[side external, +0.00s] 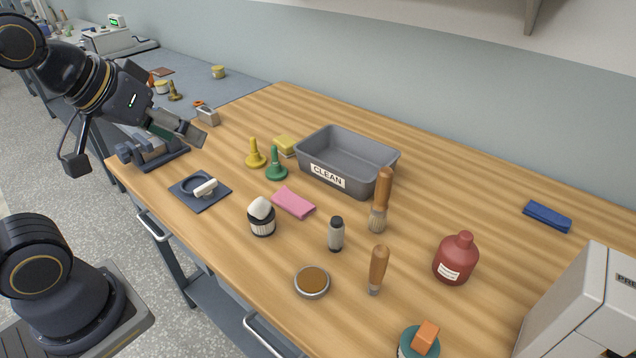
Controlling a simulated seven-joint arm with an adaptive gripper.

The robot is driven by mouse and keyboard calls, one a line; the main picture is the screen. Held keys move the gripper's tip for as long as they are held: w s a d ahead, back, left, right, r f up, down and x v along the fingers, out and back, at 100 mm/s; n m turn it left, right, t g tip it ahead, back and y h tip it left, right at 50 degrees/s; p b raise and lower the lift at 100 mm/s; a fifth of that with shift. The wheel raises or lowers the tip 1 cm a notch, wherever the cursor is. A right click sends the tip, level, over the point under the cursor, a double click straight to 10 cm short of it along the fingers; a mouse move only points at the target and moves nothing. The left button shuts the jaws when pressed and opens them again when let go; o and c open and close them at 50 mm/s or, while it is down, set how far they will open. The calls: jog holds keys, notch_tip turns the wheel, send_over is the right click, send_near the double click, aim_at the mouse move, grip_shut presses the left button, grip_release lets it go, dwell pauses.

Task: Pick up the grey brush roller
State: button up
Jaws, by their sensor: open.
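My gripper (196,136) is at the upper left, above the table's left end and near a grey vise-like fixture (150,150). It looks empty, with its jaws open, and is well apart from the upright tools. A small grey cylinder with a black top (336,236) stands upright mid-table; it is the closest match to the grey brush roller, but I cannot tell for sure. A wooden-handled brush (380,205) with greyish bristles stands behind and right of it. Another wooden-handled tool (378,268) stands in front and to its right.
A grey tray labelled CLEAN (327,177) looks empty. The right rear table is mostly clear.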

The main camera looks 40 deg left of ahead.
jog(key=w+r+n+t, duration=0.3)
jog(key=w+r+t, duration=0.15)
jog(key=w, duration=0.25)
jog(key=n+t+h, duration=0.2)
jog(key=n+h, duration=0.9)
send_over(336, 226)
jog(key=a, duration=0.3)
notch_tip(336, 226, down, 15)
jog(key=s+f+n+y, duration=0.1)
jog(key=s+f+n, duration=0.1)
jog(key=f+n, duration=0.2)
jog(key=s+f+n+t+y, duration=0.1)
jog(key=f+n, duration=0.3)
jog(key=n, duration=0.1)
jog(key=s+f+n+t+y, duration=0.1)
jog(key=s+f+n, duration=0.1)
jog(key=f+n, duration=0.3)
jog(key=shift+s+a, duration=0.2)
jog(key=shift+s, duration=0.1)
jog(key=shift+f, duration=0.25)
jog(key=shift+w, duration=0.45)
jog(key=x, duration=0.6)
jog(key=shift+w, duration=0.25)
